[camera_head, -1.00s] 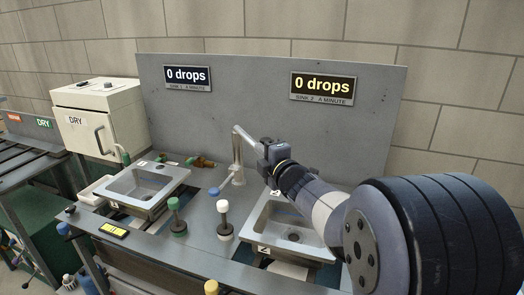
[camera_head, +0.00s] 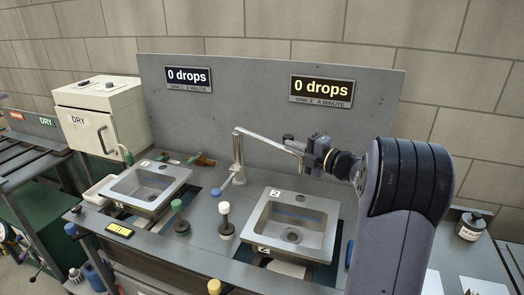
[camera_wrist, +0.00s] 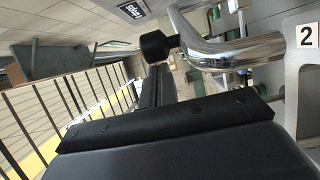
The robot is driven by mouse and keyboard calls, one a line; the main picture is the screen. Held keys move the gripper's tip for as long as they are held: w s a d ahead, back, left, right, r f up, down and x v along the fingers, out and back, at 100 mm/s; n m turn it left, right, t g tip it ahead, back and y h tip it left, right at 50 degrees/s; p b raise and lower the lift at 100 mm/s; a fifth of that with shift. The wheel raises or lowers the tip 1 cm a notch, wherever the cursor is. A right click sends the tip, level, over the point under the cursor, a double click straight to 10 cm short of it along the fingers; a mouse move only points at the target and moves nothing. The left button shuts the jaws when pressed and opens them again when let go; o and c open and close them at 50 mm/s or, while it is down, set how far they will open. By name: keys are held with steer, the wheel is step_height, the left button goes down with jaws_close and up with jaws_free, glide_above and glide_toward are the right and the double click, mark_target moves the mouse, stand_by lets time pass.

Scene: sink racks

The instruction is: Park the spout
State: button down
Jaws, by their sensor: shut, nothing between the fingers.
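The chrome spout (camera_head: 268,140) runs from its upright post (camera_head: 237,160), between the two sinks, to the right over the back of sink 2 (camera_head: 262,222). In the wrist view its shiny bent pipe (camera_wrist: 232,52) is close up, with a black knob (camera_wrist: 157,46) by it. My gripper (camera_head: 310,157) is shut and empty at the spout's far end. It also shows in the wrist view (camera_wrist: 160,78), just below the knob. Whether it touches the spout, I cannot tell; the spout's tip is partly hidden at my gripper.
Sink 1 (camera_head: 148,186) lies to the left. A green-topped (camera_head: 178,206) and a white-topped post (camera_head: 224,208) stand in front. The back panel (camera_head: 240,95) carries two signs reading 0 drops.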

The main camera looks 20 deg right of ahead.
steer(key=w+d+p, duration=0.1)
steer(key=w+d, duration=0.6)
steer(key=d, duration=0.1)
steer(key=shift+d+p, duration=0.3)
steer(key=shift+d, duration=0.05)
steer(key=shift+r, duration=0.1)
steer(key=shift+a, duration=0.15)
